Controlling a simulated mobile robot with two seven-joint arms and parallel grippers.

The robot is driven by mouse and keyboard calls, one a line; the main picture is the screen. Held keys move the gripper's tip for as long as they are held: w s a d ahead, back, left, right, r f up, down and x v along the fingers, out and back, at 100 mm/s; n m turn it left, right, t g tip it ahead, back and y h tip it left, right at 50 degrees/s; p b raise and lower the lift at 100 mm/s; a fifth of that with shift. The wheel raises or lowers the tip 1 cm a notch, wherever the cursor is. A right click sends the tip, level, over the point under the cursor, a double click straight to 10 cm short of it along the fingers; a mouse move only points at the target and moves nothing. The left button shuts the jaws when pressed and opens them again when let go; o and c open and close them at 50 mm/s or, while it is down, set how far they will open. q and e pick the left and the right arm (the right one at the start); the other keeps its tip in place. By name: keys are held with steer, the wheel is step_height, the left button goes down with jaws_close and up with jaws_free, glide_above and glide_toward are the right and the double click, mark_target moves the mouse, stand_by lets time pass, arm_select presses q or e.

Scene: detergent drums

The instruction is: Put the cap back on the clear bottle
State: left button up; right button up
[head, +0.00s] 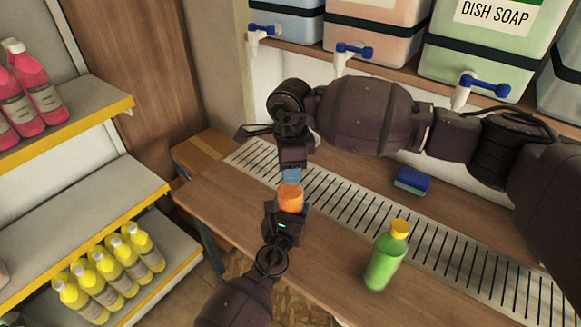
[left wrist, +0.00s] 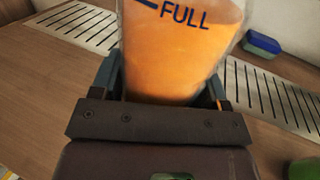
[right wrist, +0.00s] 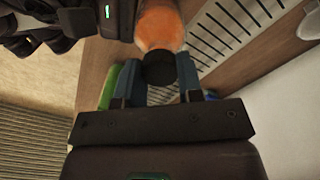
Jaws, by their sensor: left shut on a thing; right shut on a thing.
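The clear bottle (head: 290,198), filled with orange liquid, is held by my left gripper (head: 285,212) above the bench. In the left wrist view the bottle (left wrist: 182,50) stands between both fingers, with a "FULL" mark on its side. My right gripper (head: 291,174) is directly above and behind the bottle. In the right wrist view, my right gripper (right wrist: 160,92) is shut on a dark cap (right wrist: 158,68) at the narrow end of the bottle (right wrist: 160,25). The cap and the neck line up there. I cannot tell whether the cap is seated or only touching.
A green bottle with a yellow cap (head: 383,262) stands on the wooden bench (head: 330,262). A slotted drain grate (head: 350,202) runs along the bench, with a blue-green sponge (head: 412,181) behind it. Drums with taps (head: 375,35) line the shelf above. Shelves with bottles are left.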

steer(key=m, duration=0.5)
steer(key=o, duration=1)
steer(key=shift+r, duration=2.25)
steer(key=shift+c, duration=0.2)
steer(key=shift+r+n, duration=0.4)
steer(key=shift+n, duration=0.1)
step_height(320, 180, up, 3)
steer(key=n, duration=0.4)
steer(key=shift+f, duration=0.2)
